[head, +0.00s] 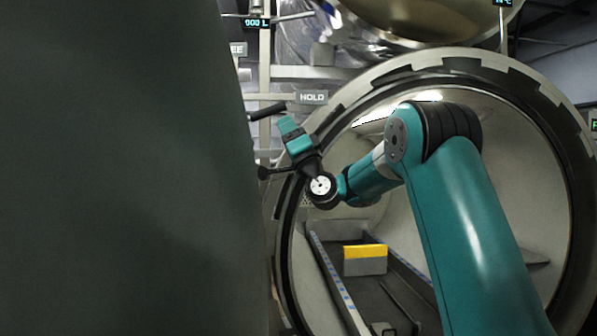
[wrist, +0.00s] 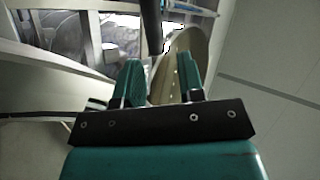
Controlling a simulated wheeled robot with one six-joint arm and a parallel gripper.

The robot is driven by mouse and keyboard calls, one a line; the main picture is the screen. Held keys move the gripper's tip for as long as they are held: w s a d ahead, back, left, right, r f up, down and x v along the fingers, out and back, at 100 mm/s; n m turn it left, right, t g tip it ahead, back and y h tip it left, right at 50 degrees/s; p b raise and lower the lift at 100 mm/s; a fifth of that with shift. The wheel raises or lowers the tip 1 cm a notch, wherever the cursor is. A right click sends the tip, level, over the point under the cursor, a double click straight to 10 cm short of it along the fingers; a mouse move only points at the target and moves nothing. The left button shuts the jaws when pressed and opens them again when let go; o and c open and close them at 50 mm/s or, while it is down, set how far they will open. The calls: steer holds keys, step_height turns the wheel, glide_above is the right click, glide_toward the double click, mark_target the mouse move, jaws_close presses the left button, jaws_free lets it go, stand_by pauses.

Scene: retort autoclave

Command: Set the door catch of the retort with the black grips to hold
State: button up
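A black grip (head: 267,111) sticks out to the left, a little below and left of the HOLD plate (head: 313,97). Another plate ending in "EE" (head: 238,48) is higher up, partly hidden by a dark panel. My gripper (head: 287,122) is just below the grip's right end. In the wrist view my gripper (wrist: 158,72) has its two teal fingers apart with nothing clamped between them. A black bar (wrist: 150,22), likely the same grip, comes down from the top edge to near the fingertips; I cannot tell whether they touch. The catch's pivot is not clear.
The retort's round toothed rim (head: 450,62) surrounds an open chamber behind my arm. Inside are rails and a yellow and grey block (head: 365,259). A large dark panel (head: 110,170) fills the left of the head view. A rounded metal shape (head: 430,18) hangs above.

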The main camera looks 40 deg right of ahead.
steer(key=b+v, duration=0.4)
steer(key=v, duration=0.2)
stand_by(0.5)
